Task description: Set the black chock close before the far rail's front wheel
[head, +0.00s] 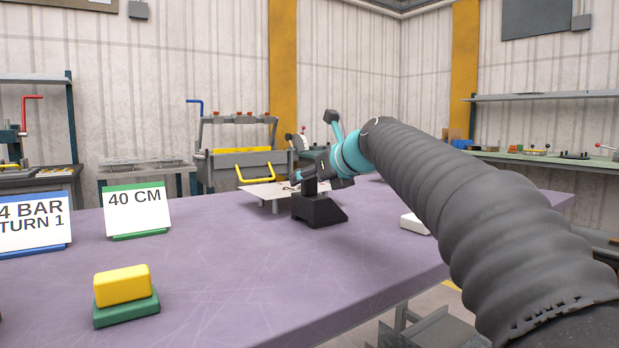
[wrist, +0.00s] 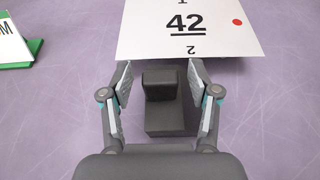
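The black chock (head: 320,212) is a dark block with a raised back part and a sloped side. It sits on the purple table top (head: 235,270), below my gripper (head: 308,182). In the wrist view the chock (wrist: 166,112) lies between the two fingers of my gripper (wrist: 163,95). There is a visible gap on each side, so the fingers are open and apart from it. I cannot make out a rail or a front wheel clearly in either view.
A white panel (wrist: 190,32) marked 42 lies just beyond the chock; in the head view this panel (head: 262,190) stands on short supports. A 40 CM sign (head: 138,209), a yellow block (head: 122,285) on a green base and a white block (head: 413,223) are also on the table.

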